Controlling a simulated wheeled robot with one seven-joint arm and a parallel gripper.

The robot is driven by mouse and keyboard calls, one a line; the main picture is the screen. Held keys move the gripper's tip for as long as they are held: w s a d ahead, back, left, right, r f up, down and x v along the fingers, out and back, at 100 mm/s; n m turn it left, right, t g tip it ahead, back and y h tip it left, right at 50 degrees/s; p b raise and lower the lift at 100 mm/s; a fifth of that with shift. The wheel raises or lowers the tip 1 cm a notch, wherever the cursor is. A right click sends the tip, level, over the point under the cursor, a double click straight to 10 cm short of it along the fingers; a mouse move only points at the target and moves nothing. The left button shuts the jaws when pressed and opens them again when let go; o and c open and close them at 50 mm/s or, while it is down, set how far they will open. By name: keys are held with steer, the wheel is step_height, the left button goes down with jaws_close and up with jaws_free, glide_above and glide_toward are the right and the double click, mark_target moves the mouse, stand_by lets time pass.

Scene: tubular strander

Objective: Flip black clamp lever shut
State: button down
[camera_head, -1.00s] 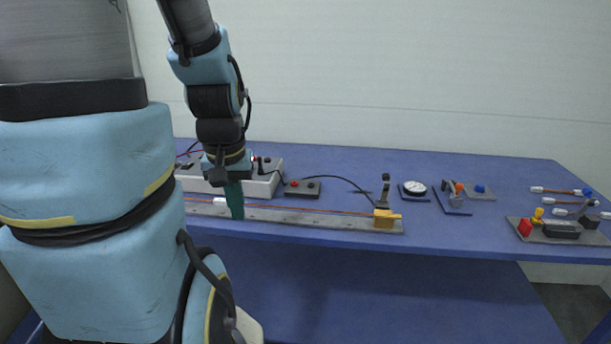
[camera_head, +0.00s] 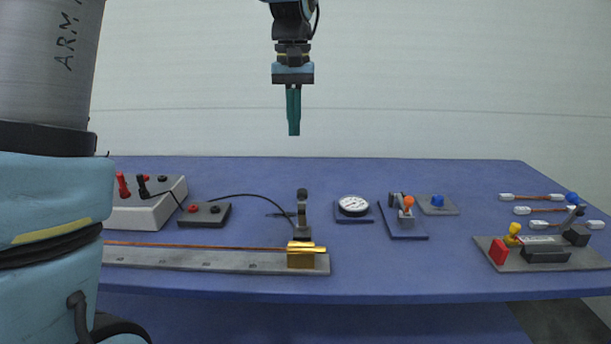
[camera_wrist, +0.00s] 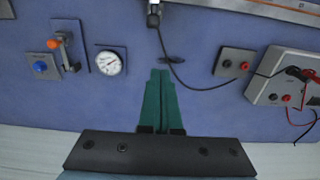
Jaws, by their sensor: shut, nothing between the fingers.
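A black clamp lever (camera_head: 302,208) stands upright just behind the brass block (camera_head: 301,258) at the right end of the grey ruler bar (camera_head: 200,259). In the wrist view the lever (camera_wrist: 153,14) is at the top middle, partly cut off by the frame's edge. A copper-coloured rod (camera_head: 190,246) runs along the bar to the brass block. My gripper (camera_head: 293,133) points down with its green fingers shut and empty. It hangs above the table, apart from the lever. Its fingers also show in the wrist view (camera_wrist: 161,73).
A round dial gauge (camera_head: 353,206), an orange-knobbed fixture (camera_head: 407,210) and a blue-knobbed block (camera_head: 437,203) stand to the right. A button box (camera_head: 205,214) and a white meter box (camera_head: 150,205) stand to the left. A fixture with red and yellow parts (camera_head: 545,252) is far right.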

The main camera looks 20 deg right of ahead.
steer(key=shift+w+d+r, duration=0.1)
steer(key=shift+d+r, duration=0.05)
steer(key=shift+d, duration=0.35)
steer(key=shift+w+d+r, duration=0.1)
steer(key=shift+d, duration=0.35)
steer(key=shift+f, duration=0.1)
steer(key=p, duration=0.4)
glide_above(302, 209)
steer(key=w+d, duration=0.2)
steer(key=w, duration=0.3)
step_height(302, 209, down, 11)
steer(key=shift+w, duration=0.15)
steer(key=shift+b, duration=0.4)
